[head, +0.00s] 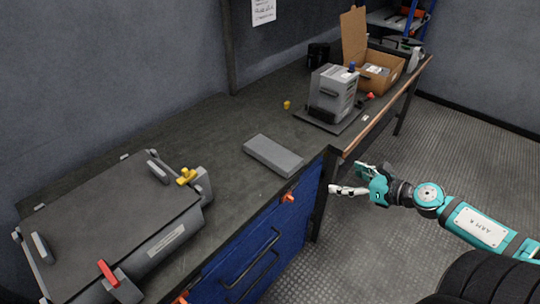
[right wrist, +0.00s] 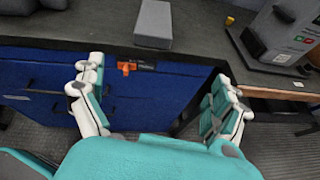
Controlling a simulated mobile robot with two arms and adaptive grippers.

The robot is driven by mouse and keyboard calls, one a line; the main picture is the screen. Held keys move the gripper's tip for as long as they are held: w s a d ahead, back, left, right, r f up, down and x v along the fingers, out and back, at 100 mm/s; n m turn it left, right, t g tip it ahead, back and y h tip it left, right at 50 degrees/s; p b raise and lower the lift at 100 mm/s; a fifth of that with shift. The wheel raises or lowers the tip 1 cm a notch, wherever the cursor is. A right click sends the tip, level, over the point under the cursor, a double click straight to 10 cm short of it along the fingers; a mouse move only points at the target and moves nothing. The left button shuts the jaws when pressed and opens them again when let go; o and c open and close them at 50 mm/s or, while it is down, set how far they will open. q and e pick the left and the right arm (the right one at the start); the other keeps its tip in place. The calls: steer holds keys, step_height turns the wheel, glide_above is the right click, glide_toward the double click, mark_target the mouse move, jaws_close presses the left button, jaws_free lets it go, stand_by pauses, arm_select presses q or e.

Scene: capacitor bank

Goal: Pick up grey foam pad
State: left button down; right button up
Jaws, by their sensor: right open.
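The grey foam pad (head: 273,155) is a flat rectangular block lying on the dark bench top, near its front edge. In the right wrist view the pad (right wrist: 154,24) shows at the top, beyond the fingers. My right gripper (head: 350,181) is in front of the bench, to the right of the pad and apart from it. In the right wrist view my right gripper (right wrist: 160,98) has its two fingers spread wide with nothing between them. My left gripper is not in view.
A large grey case (head: 110,225) with a yellow latch stands at the left of the bench (head: 225,125). A grey box unit (head: 333,95) and an open cardboard box (head: 378,72) stand at the right. Blue drawers (head: 262,240) with an orange tab (right wrist: 124,67) lie below the bench edge.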

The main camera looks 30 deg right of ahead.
steer(key=a+r+n, duration=0.1)
steer(key=a, duration=0.1)
glide_toward(297, 166)
steer(key=shift+n+y, duration=0.3)
steer(key=shift+n, duration=0.1)
steer(key=shift+x, duration=4.8)
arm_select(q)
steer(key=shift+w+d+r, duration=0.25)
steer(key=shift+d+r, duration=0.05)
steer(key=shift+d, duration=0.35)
arm_select(e)
steer(key=shift+d, duration=0.15)
steer(key=c, duration=0.9)
arm_select(q)
steer(key=shift+p, duration=0.3)
arm_select(e)
steer(key=shift+c, duration=0.2)
